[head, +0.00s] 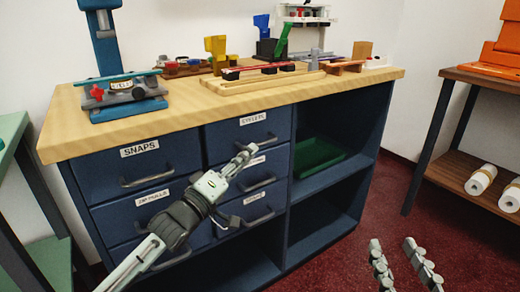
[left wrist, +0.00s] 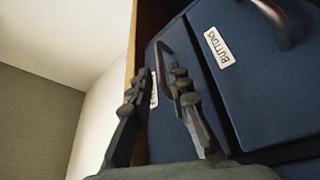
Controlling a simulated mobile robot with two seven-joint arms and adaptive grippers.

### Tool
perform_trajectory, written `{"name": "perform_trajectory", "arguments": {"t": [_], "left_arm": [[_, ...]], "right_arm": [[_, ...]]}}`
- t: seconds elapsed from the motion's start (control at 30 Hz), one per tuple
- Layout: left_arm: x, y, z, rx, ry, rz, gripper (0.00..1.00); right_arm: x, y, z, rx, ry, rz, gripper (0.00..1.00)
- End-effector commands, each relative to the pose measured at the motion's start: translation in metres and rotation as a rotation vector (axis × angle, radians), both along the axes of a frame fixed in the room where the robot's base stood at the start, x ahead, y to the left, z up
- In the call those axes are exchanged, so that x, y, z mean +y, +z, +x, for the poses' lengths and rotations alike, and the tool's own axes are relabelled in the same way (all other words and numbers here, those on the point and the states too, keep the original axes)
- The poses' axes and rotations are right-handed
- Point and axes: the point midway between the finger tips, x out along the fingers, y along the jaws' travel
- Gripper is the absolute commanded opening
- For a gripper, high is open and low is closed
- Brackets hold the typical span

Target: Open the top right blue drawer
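The top right blue drawer (head: 222,141), labelled EYELETS, is shut under the worktop. Its dark handle (head: 268,140) is partly covered by my left gripper (head: 246,150), whose tips are just in front of it. In the left wrist view my left gripper (left wrist: 160,70) is open, with a gap between its fingers. The handle (left wrist: 163,50) runs behind the fingertips, partly hidden by one finger; I cannot tell whether they touch. The drawer's label (left wrist: 153,95) is mostly hidden there. My right gripper (head: 396,246) is open and empty at the lower right, over the floor.
A drawer labelled BUTTONS (left wrist: 240,85) is beside it in the left wrist view. The SNAPS drawer (head: 105,176) is to the left. Open shelves with a green tray (head: 318,157) are to the right. Tools stand on the wooden worktop (head: 190,112). Red floor (head: 340,262) is clear in front.

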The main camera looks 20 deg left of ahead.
Motion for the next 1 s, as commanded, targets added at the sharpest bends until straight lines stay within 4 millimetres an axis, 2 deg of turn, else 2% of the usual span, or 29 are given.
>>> {"name": "perform_trajectory", "arguments": {"t": [0.2,0.4,0.67,0.7,0.83,1.0], "left_arm": [[-0.011,0.008,0.034,-0.001,0.001,0.002,0.18],[-0.016,0.010,0.050,0.001,0.001,0.002,0.18],[-0.017,0.011,0.052,0.002,0.002,0.002,0.18],[-0.017,0.011,0.052,0.002,0.002,0.002,0.17],[-0.017,0.011,0.052,0.002,0.002,0.002,0.01],[-0.017,0.011,0.051,0.002,0.002,0.003,0.00]], "right_arm": [[0.004,0.009,-0.001,-0.041,0.008,0.021,0.40],[0.006,0.015,-0.002,-0.067,0.013,0.033,0.40],[0.006,0.016,-0.002,-0.070,0.014,0.033,0.40],[0.006,0.016,-0.002,-0.070,0.014,0.033,0.40],[0.006,0.016,-0.002,-0.070,0.014,0.033,0.40],[0.006,0.016,-0.002,-0.070,0.014,0.033,0.40]]}}
